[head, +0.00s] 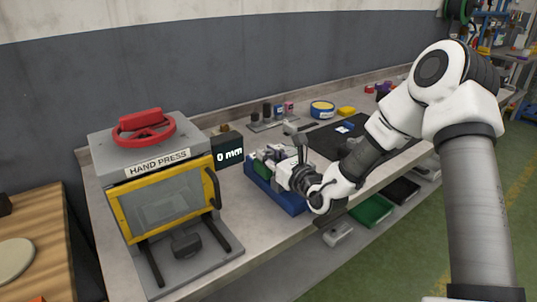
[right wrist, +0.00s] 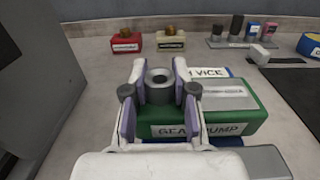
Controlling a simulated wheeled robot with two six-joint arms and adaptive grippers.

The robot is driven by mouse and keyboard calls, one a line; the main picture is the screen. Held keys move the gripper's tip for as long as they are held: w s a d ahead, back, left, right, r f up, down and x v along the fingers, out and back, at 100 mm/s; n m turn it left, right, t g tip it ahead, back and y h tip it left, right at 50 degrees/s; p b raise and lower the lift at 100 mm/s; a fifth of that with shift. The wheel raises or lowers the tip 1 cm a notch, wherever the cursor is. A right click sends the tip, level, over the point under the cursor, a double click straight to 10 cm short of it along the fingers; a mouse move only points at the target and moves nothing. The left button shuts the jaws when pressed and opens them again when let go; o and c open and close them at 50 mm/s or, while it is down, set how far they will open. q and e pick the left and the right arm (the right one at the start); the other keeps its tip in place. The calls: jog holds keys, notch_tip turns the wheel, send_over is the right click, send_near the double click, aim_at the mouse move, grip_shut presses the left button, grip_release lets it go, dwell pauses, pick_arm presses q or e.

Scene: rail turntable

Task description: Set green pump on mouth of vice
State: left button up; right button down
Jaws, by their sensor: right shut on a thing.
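The green pump (right wrist: 246,122), labelled GEAR PUMP, has a grey top plate and a grey round port (right wrist: 158,84). My right gripper (right wrist: 160,98) is shut on the pump at this port, one finger on each side. In the head view my right gripper (head: 289,172) is over the blue vice (head: 287,202), and the pump (head: 262,171) shows only in small part. A VICE label (right wrist: 211,72) shows behind the pump. Whether the pump touches the vice's mouth is hidden. My left gripper is not in view.
A hand press (head: 157,163) with a red wheel stands left of the vice, beside a 0 mm display (head: 229,151). A red block (right wrist: 125,43) and a cream block (right wrist: 171,43) stand behind. A dark mat (head: 325,140) lies to the right on the bench.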

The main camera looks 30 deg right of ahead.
jog(key=shift+r, duration=0.1)
dwell(0.3)
jog(key=c, duration=0.8)
grip_release()
jog(key=shift+s, duration=0.1)
jog(key=shift+c, duration=0.2)
notch_tip(320, 180, up, 7)
jog(key=p, duration=0.5)
